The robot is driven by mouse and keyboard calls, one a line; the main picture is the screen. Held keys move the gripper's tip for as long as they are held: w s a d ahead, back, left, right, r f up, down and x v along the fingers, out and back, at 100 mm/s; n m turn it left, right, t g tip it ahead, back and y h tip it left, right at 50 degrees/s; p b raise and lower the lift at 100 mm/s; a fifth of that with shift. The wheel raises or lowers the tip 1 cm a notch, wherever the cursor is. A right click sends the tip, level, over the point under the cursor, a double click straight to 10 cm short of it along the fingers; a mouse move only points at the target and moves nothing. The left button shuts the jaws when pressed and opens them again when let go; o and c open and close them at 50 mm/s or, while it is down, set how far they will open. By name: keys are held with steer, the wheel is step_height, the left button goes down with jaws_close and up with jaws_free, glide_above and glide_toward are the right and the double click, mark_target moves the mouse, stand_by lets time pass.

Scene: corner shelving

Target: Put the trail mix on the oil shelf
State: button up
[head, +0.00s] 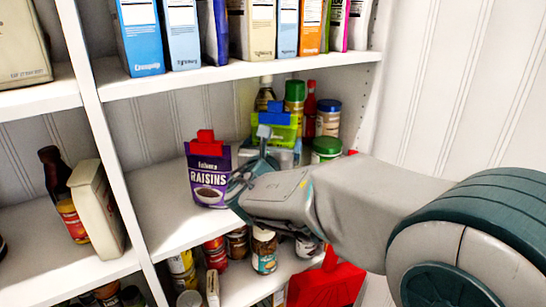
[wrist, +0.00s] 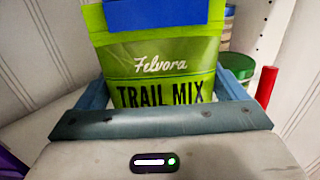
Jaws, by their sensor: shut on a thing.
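The trail mix is a bright green bag with a blue clip on top. In the head view the trail mix (head: 283,132) shows behind my gripper (head: 260,157), over the middle shelf (head: 180,215). In the wrist view the trail mix (wrist: 150,52) stands upright between the two fingers of my gripper (wrist: 162,92), which is shut on it. Its lower part is hidden by the gripper. I cannot tell whether its base touches the shelf. A dark bottle with a red and yellow label (head: 64,195) stands on the left shelf (head: 40,265); I cannot tell whether it holds oil.
A purple raisins bag (head: 208,178) stands just left of my gripper. Behind are a green-capped jar (head: 294,100), a red bottle (head: 310,112) and a blue-lidded jar (head: 328,118). An upright divider (head: 112,150) separates the bays. A cream container (head: 97,208) stands beside the dark bottle.

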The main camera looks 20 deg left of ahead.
steer(key=shift+f+p, duration=0.3)
steer(key=shift+f, duration=1.7)
steer(key=shift+f, duration=0.1)
steer(key=o, duration=0.9)
steer(key=shift+c, duration=0.2)
steer(key=shift+o, duration=0.3)
steer(key=shift+s, duration=0.3)
steer(key=s+d+b, duration=0.1)
steer(key=s+b, duration=0.1)
steer(key=s, duration=0.9)
steer(key=shift+s+b, duration=0.2)
steer(key=shift+b, duration=0.1)
